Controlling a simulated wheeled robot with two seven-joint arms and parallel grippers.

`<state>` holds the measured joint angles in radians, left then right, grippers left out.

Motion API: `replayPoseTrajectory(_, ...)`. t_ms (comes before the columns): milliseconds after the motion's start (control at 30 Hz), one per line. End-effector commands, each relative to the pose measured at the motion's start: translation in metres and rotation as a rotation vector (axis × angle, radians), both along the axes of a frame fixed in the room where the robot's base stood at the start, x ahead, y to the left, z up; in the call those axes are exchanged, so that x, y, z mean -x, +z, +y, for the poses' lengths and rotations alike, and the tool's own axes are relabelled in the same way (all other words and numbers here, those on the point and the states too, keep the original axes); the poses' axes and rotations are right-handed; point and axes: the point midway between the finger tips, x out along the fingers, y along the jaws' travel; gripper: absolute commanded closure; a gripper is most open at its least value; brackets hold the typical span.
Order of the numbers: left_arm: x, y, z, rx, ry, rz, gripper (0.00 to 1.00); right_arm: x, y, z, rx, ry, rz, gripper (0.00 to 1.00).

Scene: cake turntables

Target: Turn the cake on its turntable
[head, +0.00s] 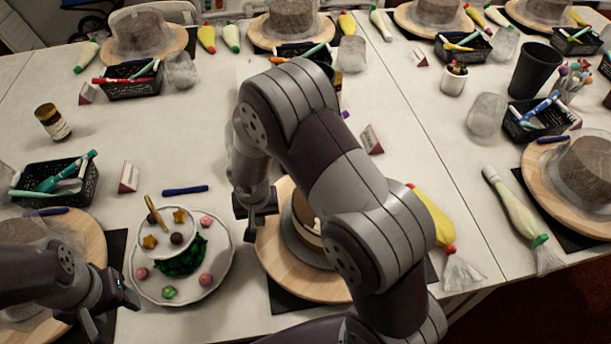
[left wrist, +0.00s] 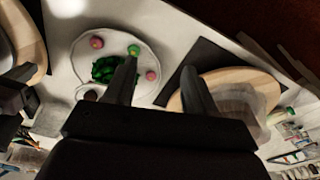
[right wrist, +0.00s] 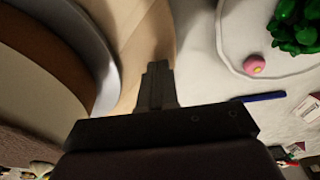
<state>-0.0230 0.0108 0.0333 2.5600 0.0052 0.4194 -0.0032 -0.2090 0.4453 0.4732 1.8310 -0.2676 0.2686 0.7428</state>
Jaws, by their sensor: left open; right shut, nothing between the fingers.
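The cake (head: 308,222), brown with a pale layer, sits on a grey disc on the round wooden turntable (head: 275,255). My right arm covers much of it. In the right wrist view the cake (right wrist: 35,75), the grey disc's edge (right wrist: 100,60) and the wooden rim (right wrist: 135,30) fill the upper left. My right gripper (head: 243,208) is shut and empty at the turntable's left edge. Its fingers (right wrist: 156,80) overlap the rim; contact cannot be told. My left gripper (head: 122,293) is open and empty left of the white plate. Its spread fingers show in the left wrist view (left wrist: 160,85).
The white plate (head: 222,268) holds toppings and a small bowl. A blue pen (head: 185,189) lies behind it. A yellow piping bag (head: 432,215) lies right of the turntable. Another turntable (head: 92,238) is at left, near my left arm. Black baskets (head: 75,190) and a jar (head: 52,121) stand farther left.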

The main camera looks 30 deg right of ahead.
Motion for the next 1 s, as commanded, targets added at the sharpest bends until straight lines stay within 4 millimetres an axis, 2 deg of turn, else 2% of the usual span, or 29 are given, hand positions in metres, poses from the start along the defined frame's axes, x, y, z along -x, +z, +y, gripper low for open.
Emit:
replayPoseTrajectory(233, 0.0, -0.011, 0.0, 0.0, 0.0, 0.0, 0.45, 0.0, -0.012, 0.0, 0.0, 0.0, 0.0, 1.0)
replayPoseTrajectory(333, 0.0, -0.011, 0.0, 0.0, 0.0, 0.0, 0.45, 0.003, -0.01, 0.001, 0.0, 0.001, 0.0, 1.0)
replayPoseTrajectory(700, 0.0, -0.04, 0.0, 0.0, 0.0, 0.0, 0.45, 0.053, -0.012, 0.013, 0.0, 0.002, -0.001, 1.0)
replayPoseTrajectory(800, 0.0, -0.042, 0.0, 0.0, 0.0, 0.0, 0.45, 0.06, -0.01, 0.015, 0.0, 0.0, 0.0, 1.0)
replayPoseTrajectory(1000, 0.0, -0.041, 0.0, 0.0, 0.0, 0.0, 0.45, 0.061, -0.009, 0.015, 0.0, 0.0, 0.001, 1.0)
